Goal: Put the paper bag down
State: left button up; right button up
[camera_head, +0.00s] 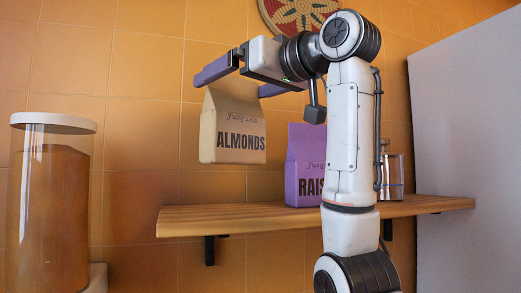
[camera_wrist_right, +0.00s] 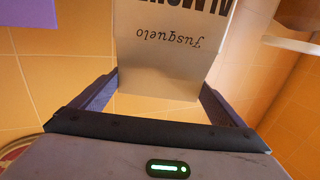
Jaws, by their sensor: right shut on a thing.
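The tan paper bag (camera_head: 232,133) is labelled ALMONDS. It hangs slightly tilted in the air above the left part of the wooden shelf (camera_head: 240,217), apart from it. My right gripper (camera_head: 238,80) is shut on the bag's top edge, its purple fingers on either side. In the right wrist view the bag (camera_wrist_right: 170,65) sits between the two fingers of my right gripper (camera_wrist_right: 158,95), its lettering upside down. My left gripper is not in view.
A purple bag (camera_head: 300,160) labelled RAIS..., partly hidden by my right arm, stands on the shelf. A glass bottle (camera_head: 393,175) stands further right. A large clear container (camera_head: 50,200) with a white lid is at the left. The shelf's left end is clear.

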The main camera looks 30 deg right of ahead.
aim_at(244, 126)
notch_tip(244, 126, down, 4)
jog(key=shift+r+b, duration=0.25)
jog(key=shift+b, duration=0.05)
notch_tip(244, 126, down, 4)
jog(key=shift+r+b, duration=0.1)
jog(key=shift+b, duration=0.25)
jog(key=shift+f, duration=0.3)
jog(key=shift+f, duration=0.1)
jog(key=o, duration=1.5)
jog(key=shift+f, duration=0.1)
jog(key=shift+c, duration=0.2)
jog(key=shift+o, duration=0.3)
